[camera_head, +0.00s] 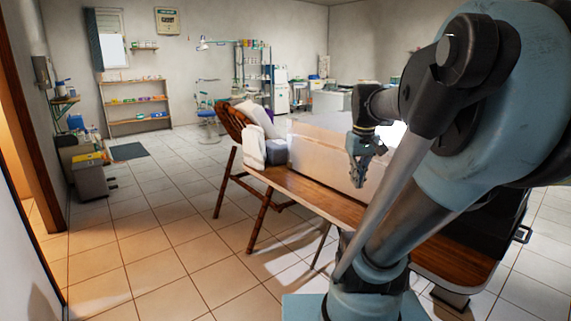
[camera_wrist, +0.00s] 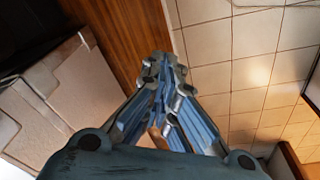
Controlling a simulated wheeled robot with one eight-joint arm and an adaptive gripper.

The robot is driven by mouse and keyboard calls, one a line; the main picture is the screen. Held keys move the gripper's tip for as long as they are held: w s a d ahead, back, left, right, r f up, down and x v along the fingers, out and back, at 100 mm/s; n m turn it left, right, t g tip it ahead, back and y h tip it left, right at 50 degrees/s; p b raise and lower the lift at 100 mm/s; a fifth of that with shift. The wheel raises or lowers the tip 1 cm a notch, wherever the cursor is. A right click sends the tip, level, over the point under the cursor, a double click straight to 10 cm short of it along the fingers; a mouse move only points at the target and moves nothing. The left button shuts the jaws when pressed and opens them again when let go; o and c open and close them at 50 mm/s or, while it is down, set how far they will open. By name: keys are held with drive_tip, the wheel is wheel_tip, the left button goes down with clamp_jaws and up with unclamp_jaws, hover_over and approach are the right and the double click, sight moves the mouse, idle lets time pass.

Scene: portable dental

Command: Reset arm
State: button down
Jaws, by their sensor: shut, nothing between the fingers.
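My arm fills the right of the head view. My gripper (camera_head: 362,178) hangs from its end, pointing down in front of a white board-like panel on the wooden table (camera_head: 333,209). In the wrist view my gripper (camera_wrist: 162,62) has its blue-grey fingers drawn together at the tips, with nothing held. There it lies over the edge between the wooden table (camera_wrist: 112,32) and the tiled floor. My arm hides part of the table and whatever is behind it.
A pale box-like object (camera_wrist: 80,95) is left of my gripper in the wrist view. Wooden shelves (camera_head: 136,101) stand at the back wall and a grey bin (camera_head: 90,180) at the left. The tiled floor (camera_head: 150,220) left of the table is clear.

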drive_tip(key=s+a+f+m, duration=0.1)
drive_tip(key=s+a+f, duration=0.2)
drive_tip(key=s+f, duration=0.6)
wheel_tip(320, 180, down, 4)
drive_tip(key=shift+s+f, duration=0.1)
drive_tip(key=shift+s, duration=0.1)
drive_tip(key=c, duration=2)
unclamp_jaws()
drive_tip(key=shift+s+f+m, duration=0.2)
drive_tip(key=shift+f+m, duration=0.1)
drive_tip(key=o, duration=0.4)
